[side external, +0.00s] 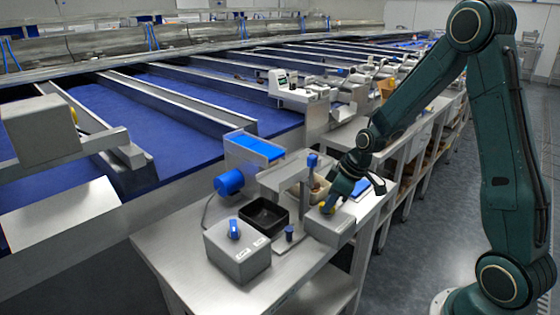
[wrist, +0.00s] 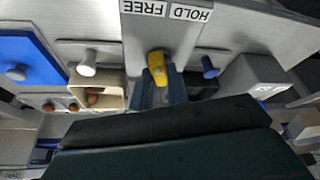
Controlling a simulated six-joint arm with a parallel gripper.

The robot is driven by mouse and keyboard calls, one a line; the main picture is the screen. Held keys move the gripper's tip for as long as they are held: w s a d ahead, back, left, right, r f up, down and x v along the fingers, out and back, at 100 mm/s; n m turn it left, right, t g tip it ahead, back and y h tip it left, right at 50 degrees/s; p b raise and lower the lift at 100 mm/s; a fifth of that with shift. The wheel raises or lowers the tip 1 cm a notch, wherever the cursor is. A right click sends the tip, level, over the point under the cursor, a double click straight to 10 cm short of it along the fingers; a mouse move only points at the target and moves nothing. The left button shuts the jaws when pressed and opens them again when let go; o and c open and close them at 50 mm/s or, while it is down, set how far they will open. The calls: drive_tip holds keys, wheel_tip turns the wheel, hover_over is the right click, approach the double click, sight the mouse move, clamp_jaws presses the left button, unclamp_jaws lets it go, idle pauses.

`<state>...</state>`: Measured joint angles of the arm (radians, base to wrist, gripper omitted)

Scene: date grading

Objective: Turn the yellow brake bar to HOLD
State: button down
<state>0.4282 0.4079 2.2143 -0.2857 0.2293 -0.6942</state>
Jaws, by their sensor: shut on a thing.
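The yellow brake bar (wrist: 156,62) stands out from a grey housing in the wrist view, below upside-down HOLD (wrist: 190,12) and FREE (wrist: 143,8) labels. Its visible end lies below the FREE label, left of HOLD. My gripper (wrist: 161,88) is shut on the bar, with a finger on each side; the fingers hide its lower part. In the side external view, a bit of yellow shows on the grey box (side external: 330,227) at the bench's right edge, with my gripper (side external: 331,202) down on it. The labels cannot be read there.
A black tray (side external: 262,216) and a grey box with a blue knob (side external: 236,231) stand left of the brake box. A short blue post (side external: 289,233) stands between them. A beige container (wrist: 112,78) with brown dates is near my gripper. The bench's front left is clear.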

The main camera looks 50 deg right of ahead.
drive_tip(key=m, duration=0.2)
drive_tip(key=m+h, duration=0.1)
drive_tip(key=m, duration=0.1)
drive_tip(key=m+h, duration=0.1)
drive_tip(key=shift+a+m, duration=0.25)
drive_tip(key=shift+m, duration=0.15)
drive_tip(key=shift+a+m+h, duration=0.1)
drive_tip(key=shift+m+h, duration=0.8)
drive_tip(key=shift+m, duration=1.3)
drive_tip(key=c, duration=1.4)
unclamp_jaws()
drive_tip(key=shift+o, duration=0.2)
drive_tip(key=shift+r, duration=0.1)
drive_tip(key=v, duration=1.3)
drive_tip(key=shift+r, duration=0.35)
drive_tip(key=shift+a, duration=0.15)
